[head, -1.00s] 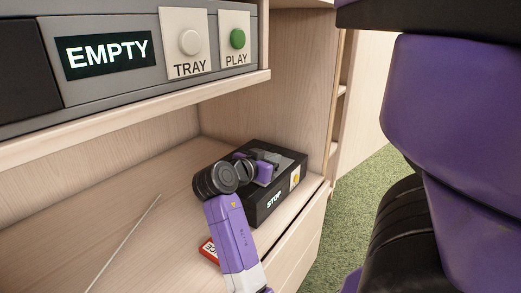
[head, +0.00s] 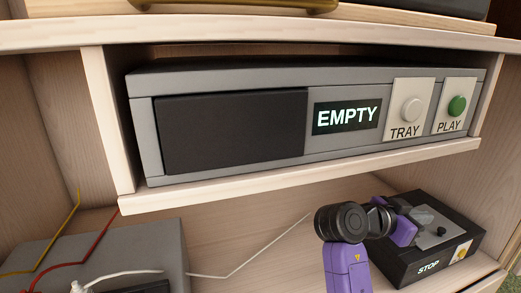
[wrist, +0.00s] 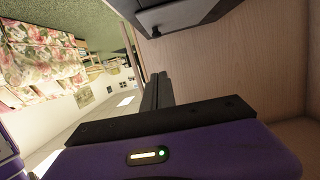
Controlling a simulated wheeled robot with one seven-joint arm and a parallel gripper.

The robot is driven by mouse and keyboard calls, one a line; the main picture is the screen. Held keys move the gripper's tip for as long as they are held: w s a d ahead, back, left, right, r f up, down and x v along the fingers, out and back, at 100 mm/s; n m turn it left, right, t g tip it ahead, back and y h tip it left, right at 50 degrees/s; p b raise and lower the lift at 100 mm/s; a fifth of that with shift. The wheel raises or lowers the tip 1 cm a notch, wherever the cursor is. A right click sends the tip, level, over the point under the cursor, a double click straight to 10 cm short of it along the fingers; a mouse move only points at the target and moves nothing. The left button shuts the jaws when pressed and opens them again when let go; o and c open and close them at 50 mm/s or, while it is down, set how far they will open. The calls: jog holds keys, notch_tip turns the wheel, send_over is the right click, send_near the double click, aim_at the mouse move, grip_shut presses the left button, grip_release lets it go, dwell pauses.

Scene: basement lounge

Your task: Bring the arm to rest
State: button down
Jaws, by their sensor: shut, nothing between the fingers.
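My arm rises from the bottom of the head view, with a purple link (head: 347,268) and a dark round joint (head: 341,222). Its hand is over or just in front of a black box marked STOP (head: 428,266) on the lower shelf. In the wrist view my gripper (wrist: 157,80) has its dark fingers together, with nothing between them. In the head view the fingers are hard to make out against the black box, and I cannot tell whether they touch it.
A grey player (head: 230,78) with an EMPTY display (head: 346,116), TRAY button (head: 411,109) and PLAY button (head: 456,105) sits on the shelf above. A grey box (head: 100,258) with cables stands lower left. The lower shelf's middle is mostly clear.

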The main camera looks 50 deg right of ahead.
jog(key=w+r+n+t+h, duration=0.3)
jog(key=w+n+t+h, duration=0.1)
jog(key=w+n+t, duration=0.7)
jog(key=w+a+f+n+t+y, duration=0.35)
jog(key=w+a+n+t, duration=0.2)
jog(key=a, duration=0.35)
jog(key=w+a+f+n+t+y, duration=0.35)
jog(key=a+n+t, duration=0.2)
jog(key=a, duration=0.25)
jog(key=s+a+f+n+t+y, duration=0.1)
jog(key=s+a+f+t+y, duration=0.2)
jog(key=a, duration=0.5)
jog(key=s+a+f+n+y, duration=0.2)
jog(key=s+a+y, duration=0.25)
jog(key=a, duration=0.45)
jog(key=s+a+f+m+g+y, duration=0.1)
jog(key=s+a+f+g, duration=0.2)
jog(key=s, duration=0.5)
jog(key=s+a+f+y, duration=0.2)
jog(key=s+a, duration=0.3)
jog(key=s, duration=0.4)
notch_tip(320, 180, up, 28)
jog(key=p, duration=2.8)
jog(key=shift+w+f, duration=0.15)
jog(key=shift+w, duration=0.25)
jog(key=c, duration=2.1)
grip_release()
jog(key=shift+d, duration=0.1)
